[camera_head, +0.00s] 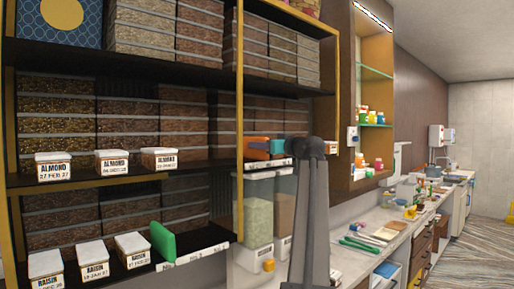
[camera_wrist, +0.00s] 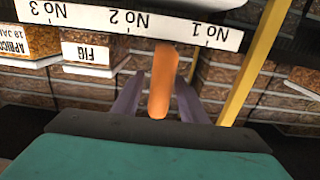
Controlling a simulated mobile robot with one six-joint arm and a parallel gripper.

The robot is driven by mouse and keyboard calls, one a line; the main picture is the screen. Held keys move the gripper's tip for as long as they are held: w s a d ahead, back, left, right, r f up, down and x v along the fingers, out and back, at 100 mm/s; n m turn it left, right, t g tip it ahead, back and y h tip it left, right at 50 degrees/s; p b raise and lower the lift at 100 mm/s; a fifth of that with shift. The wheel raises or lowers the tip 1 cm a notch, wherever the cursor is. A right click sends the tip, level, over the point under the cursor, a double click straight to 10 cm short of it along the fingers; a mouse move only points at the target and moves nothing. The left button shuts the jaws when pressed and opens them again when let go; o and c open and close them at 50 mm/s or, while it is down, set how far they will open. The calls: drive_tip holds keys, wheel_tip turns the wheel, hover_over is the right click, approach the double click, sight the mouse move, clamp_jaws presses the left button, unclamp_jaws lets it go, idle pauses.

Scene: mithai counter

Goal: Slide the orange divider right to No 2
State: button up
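The orange divider (camera_wrist: 161,82) stands upright at the shelf edge in the wrist view, where the label strip appears upside down. Its top is at the strip (camera_wrist: 75,14), between the marks No 2 and No 1. My gripper (camera_wrist: 158,97) is open, with one grey-purple finger on each side of the divider. A gap shows on the left side; the right finger is very close, and I cannot tell if it touches. In the head view the orange divider (camera_head: 257,143) is on the middle shelf, beside the teal part of my gripper (camera_head: 277,146).
A FIG tub (camera_wrist: 88,56) and an apricot tub (camera_wrist: 30,42) stand behind the strip. A yellow post (camera_wrist: 252,65) rises close to the right finger. In the head view, almond tubs (camera_head: 112,161) share the middle shelf, and a green divider (camera_head: 162,240) is below.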

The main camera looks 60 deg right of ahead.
drive_tip(key=b+v, duration=0.3)
drive_tip(key=v, duration=0.9)
drive_tip(key=shift+b, duration=0.35)
drive_tip(key=shift+s, duration=0.15)
drive_tip(key=shift+c, duration=0.4)
